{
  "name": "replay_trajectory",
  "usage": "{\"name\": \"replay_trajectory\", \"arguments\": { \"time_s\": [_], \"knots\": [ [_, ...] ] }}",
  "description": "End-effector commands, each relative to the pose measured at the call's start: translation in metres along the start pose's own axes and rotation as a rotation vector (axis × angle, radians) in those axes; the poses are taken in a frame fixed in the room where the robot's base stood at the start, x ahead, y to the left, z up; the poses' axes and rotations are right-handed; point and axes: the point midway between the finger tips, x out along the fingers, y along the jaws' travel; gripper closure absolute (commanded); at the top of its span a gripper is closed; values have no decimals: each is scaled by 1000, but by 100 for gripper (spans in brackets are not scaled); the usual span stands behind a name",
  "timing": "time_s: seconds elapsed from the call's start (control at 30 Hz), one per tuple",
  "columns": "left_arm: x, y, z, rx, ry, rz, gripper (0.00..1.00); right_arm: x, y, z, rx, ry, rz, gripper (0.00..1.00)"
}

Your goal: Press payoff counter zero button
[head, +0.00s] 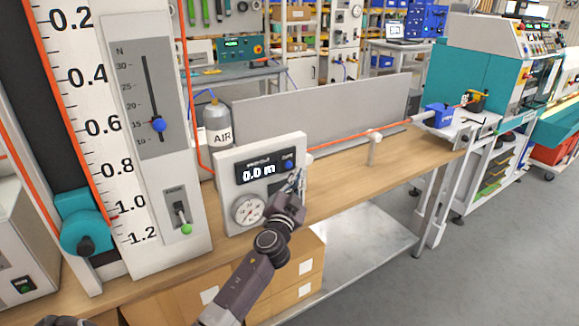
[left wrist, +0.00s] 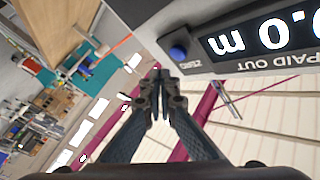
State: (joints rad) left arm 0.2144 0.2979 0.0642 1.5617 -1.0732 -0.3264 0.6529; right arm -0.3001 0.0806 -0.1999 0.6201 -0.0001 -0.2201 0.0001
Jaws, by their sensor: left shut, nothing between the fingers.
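The payoff counter is a pale upright panel (head: 228,180) on the bench. Its dark display (head: 258,171) reads 0.0 m, and a round gauge sits below. The blue zero button (head: 288,164) is at the display's right end. In the left wrist view the blue button (left wrist: 177,52) shows close up, beside the upside-down display (left wrist: 265,40) with its PAID OUT label. My left gripper (head: 298,180) is in front of the panel, just below the button. In the wrist view its fingertips (left wrist: 157,76) are shut and empty, seen beside the button with a small gap in the picture. My right gripper is out of view.
A tall scale panel with a blue knob slider (head: 158,125) and a green-tipped lever (head: 186,229) stands left. A grey AIR bottle (head: 217,128) is behind the counter. An orange cable (head: 345,140) runs right along the wooden bench (head: 400,165). Bench space right of the counter is mostly clear.

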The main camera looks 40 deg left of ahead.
Motion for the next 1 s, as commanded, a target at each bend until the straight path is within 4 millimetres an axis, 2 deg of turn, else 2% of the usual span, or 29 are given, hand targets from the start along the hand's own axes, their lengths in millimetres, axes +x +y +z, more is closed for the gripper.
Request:
{"name": "replay_trajectory", "arguments": {
  "time_s": [0.37, 1.0],
  "knots": [
    [-24, 17, -17, -1, 0, 0, 100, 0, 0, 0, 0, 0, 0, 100],
    [-25, 18, -18, 0, 0, -1, 100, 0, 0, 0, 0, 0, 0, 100]
  ]
}}
